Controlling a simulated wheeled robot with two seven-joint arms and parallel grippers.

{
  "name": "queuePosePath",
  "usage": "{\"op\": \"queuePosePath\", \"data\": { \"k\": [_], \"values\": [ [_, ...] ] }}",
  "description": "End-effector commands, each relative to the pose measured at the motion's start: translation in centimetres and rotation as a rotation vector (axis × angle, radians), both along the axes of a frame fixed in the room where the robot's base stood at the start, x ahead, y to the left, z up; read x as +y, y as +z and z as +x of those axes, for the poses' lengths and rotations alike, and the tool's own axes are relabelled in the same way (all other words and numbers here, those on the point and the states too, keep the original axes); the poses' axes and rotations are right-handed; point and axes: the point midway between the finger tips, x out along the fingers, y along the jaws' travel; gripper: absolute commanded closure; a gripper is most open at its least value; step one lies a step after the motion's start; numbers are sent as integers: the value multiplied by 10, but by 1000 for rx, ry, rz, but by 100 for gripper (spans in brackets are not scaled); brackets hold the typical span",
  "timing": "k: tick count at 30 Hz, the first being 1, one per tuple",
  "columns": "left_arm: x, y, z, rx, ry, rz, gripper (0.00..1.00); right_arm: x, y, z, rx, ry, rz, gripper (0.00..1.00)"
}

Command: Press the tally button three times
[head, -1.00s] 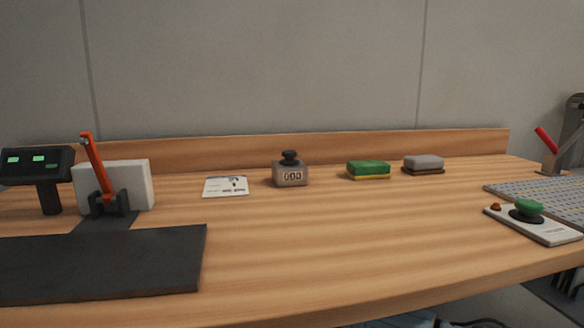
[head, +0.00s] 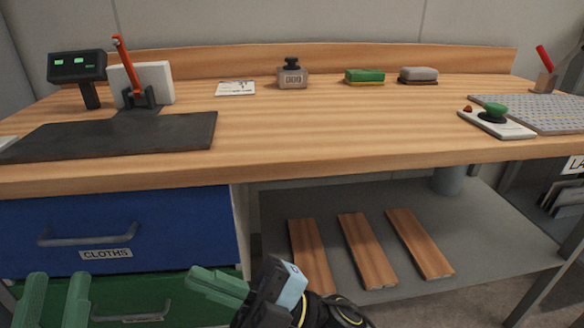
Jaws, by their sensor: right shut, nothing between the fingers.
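The tally counter (head: 292,80) is a small grey box with a black knob-like button (head: 292,64) on top. It stands towards the back of the wooden bench, and its front display seems to read 000. My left gripper (head: 56,302) is at the bottom left edge, in front of the drawers. Its two green fingers are apart with nothing seen between them. My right gripper (head: 215,285) is at the bottom centre, its green fingers together and pointing left. Both grippers are below the bench top and well away from the counter.
On the bench (head: 330,125) are a card (head: 235,89), a green-yellow sponge (head: 364,76), a grey block (head: 418,75), a dark mat (head: 110,135), and a panel with a green button (head: 494,112). The front edge and blue drawer (head: 180,225) stand near my grippers. The bench middle is clear.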

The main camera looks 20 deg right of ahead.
Motion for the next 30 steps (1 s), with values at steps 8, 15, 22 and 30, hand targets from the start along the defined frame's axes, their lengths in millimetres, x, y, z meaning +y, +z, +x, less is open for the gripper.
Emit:
{"op": "queuePosePath", "data": {
  "k": [8, 15, 22, 30],
  "values": [
    [0, 0, 0, 1, 0, 0, 64, -97, 39, 6, 450, -243, 500, 100],
    [0, 0, 0, 0, 0, 0, 64, -125, 34, 3, 623, -286, 619, 100],
    [0, 0, 0, 1, 0, 0, 64, -126, 33, 3, 634, -287, 626, 100],
    [0, -1, -1, 4, 0, 0, 64, -126, 33, 3, 633, -285, 626, 100]
  ]
}}
